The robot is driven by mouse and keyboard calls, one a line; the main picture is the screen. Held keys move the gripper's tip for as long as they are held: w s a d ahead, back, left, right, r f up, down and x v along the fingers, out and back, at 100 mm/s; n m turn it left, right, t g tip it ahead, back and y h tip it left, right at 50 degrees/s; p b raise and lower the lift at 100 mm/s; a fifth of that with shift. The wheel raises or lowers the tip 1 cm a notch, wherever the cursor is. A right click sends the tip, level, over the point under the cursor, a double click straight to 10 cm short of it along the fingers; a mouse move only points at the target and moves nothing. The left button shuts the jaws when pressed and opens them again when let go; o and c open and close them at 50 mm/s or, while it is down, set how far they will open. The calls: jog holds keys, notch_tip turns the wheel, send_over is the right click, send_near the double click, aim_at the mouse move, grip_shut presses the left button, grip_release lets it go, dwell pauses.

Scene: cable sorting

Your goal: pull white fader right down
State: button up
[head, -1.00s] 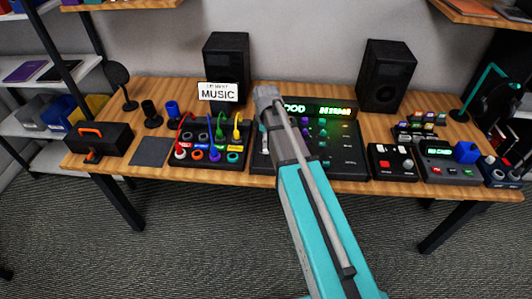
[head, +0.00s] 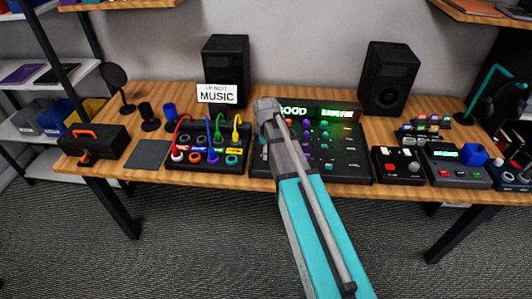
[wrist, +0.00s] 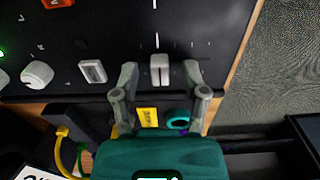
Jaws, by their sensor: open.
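In the wrist view a white fader cap (wrist: 160,70) stands on a black mixer panel (wrist: 115,35), with a pale slot line running up from it. My gripper (wrist: 160,76) is open, with one finger on each side of this fader; I cannot tell whether either touches it. A second white fader cap (wrist: 92,71) sits to the left, outside the fingers. In the head view my arm reaches over the left part of the mixer (head: 350,165) and hides the gripper's fingers and the faders near them.
A white round knob (wrist: 37,74) is further left in the wrist view. In the head view a patch box (head: 205,158) with coloured cables stands left of my arm, and a small black box (head: 398,166) right of the mixer. A music sign (head: 217,95) and speakers (head: 388,78) stand behind.

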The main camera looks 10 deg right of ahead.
aim_at(265, 164)
grip_shut()
jog(key=shift+s+a, duration=0.25)
jog(key=shift+s, duration=0.45)
jog(key=shift+s+a, duration=0.2)
jog(key=shift+s, duration=0.55)
jog(key=shift+s+a, duration=0.25)
jog(key=shift+s, duration=0.45)
grip_release()
jog(key=shift+w, duration=0.1)
jog(key=shift+w, duration=0.1)
